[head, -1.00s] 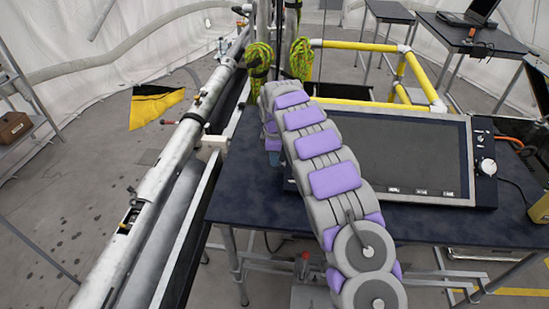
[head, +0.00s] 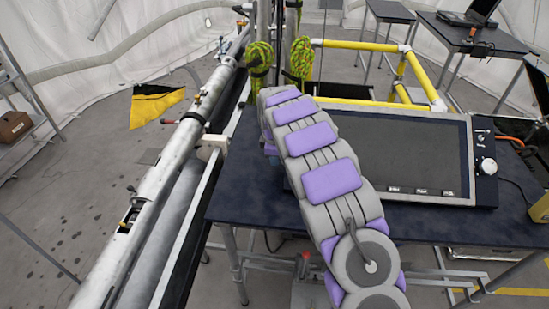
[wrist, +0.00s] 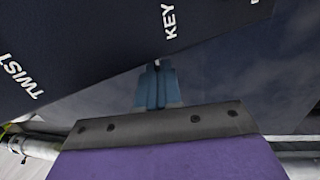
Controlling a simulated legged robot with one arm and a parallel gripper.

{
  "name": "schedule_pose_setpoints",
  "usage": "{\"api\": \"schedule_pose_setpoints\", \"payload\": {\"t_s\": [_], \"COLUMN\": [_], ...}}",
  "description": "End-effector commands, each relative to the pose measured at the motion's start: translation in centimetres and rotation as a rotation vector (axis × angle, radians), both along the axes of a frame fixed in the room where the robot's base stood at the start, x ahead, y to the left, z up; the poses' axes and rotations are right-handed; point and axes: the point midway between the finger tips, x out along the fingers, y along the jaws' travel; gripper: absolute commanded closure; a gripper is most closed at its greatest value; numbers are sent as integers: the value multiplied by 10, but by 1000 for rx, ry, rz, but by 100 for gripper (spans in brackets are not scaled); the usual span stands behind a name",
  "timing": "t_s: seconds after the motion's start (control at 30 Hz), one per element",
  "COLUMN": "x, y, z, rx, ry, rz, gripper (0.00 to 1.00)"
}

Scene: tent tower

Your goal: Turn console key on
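The console (head: 484,190) with a large dark screen stands on the dark blue table, partly behind my arm in the head view. Its dark panel (wrist: 95,40) shows in the wrist view with the white words KEY (wrist: 168,22) and TWIST (wrist: 20,77). My gripper (wrist: 156,68) points at the panel below the word KEY. Its two blue fingers are close together. A tiny pale spot shows at the fingertips; I cannot tell if it is the key or whether the fingers hold it. My arm hides the gripper in the head view.
The table (head: 245,190) has bare room left of my arm. A long white pole (head: 160,180) runs along the left. Yellow rails (head: 360,45) and green ropes (head: 301,58) stand behind. A laptop (head: 478,12) is on a far table.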

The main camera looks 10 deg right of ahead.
Motion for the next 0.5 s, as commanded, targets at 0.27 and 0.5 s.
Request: {"api": "schedule_pose_setpoints", "payload": {"t_s": [0.27, 0.5], "x": [-5, -9], "y": [2, 3], "z": [0, -2], "rx": [-44, -87], "ry": [-127, -260], "rz": [2, 3], "gripper": [100, 100]}}
